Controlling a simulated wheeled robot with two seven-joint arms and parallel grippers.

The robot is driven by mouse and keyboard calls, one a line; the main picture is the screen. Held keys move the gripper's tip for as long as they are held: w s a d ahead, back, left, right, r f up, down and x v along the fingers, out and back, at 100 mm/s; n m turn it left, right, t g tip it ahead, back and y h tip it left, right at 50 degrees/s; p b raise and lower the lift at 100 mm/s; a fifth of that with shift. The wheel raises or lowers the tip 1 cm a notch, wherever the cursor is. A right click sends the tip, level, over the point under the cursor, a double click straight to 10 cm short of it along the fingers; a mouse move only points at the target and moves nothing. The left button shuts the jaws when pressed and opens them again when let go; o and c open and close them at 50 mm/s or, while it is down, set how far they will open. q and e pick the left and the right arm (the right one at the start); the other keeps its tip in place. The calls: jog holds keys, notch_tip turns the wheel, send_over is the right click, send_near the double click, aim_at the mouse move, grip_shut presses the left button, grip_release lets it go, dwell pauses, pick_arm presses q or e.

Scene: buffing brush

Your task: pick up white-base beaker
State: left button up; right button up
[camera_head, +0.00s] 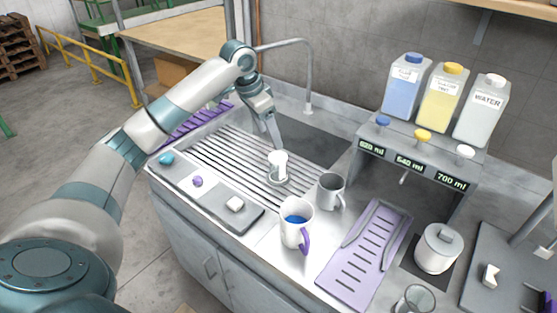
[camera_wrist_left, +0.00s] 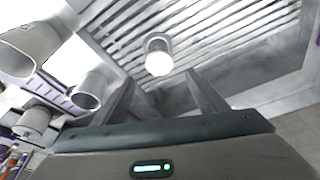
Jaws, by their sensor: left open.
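The white-base beaker (camera_head: 278,160) stands on the ribbed drainboard (camera_head: 215,150), with its white end on top; it seems to be upside down. In the left wrist view the beaker (camera_wrist_left: 158,58) shows just beyond the fingertips, between their lines. My left gripper (camera_head: 275,143) reaches down from above, with its fingertips close to the beaker's white top. It also shows in the wrist view (camera_wrist_left: 160,82), with its fingers apart and nothing between them. Whether the fingertips touch the beaker cannot be told. My right gripper is out of view.
A grey mug (camera_head: 330,191) stands close to the right of the beaker. A white mug with blue liquid (camera_head: 297,224) stands in front. The sink basin (camera_head: 305,138) lies behind. A grey tray (camera_head: 207,193) with small items lies front left. A dispenser (camera_head: 425,152) stands right.

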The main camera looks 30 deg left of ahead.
aim_at(278, 157)
pick_arm(q)
jog(key=p+x, duration=0.2)
jog(key=x, duration=0.7)
jog(key=shift+f+p, duration=0.3)
jog(key=shift+p, duration=0.05)
jog(key=shift+w+d+f, duration=0.1)
jog(key=shift+w+f, duration=0.1)
jog(key=shift+f, duration=0.35)
jog(key=shift+d+f+p, duration=0.1)
jog(key=shift+f+p, duration=0.3)
jog(key=shift+p, duration=0.05)
jog(key=p+x, duration=0.1)
jog(key=x, duration=0.2)
jog(key=shift+w+f+p, duration=0.2)
jog(key=shift+f+p, duration=0.15)
jog(key=shift+f, duration=0.35)
jog(key=c, duration=1.2)
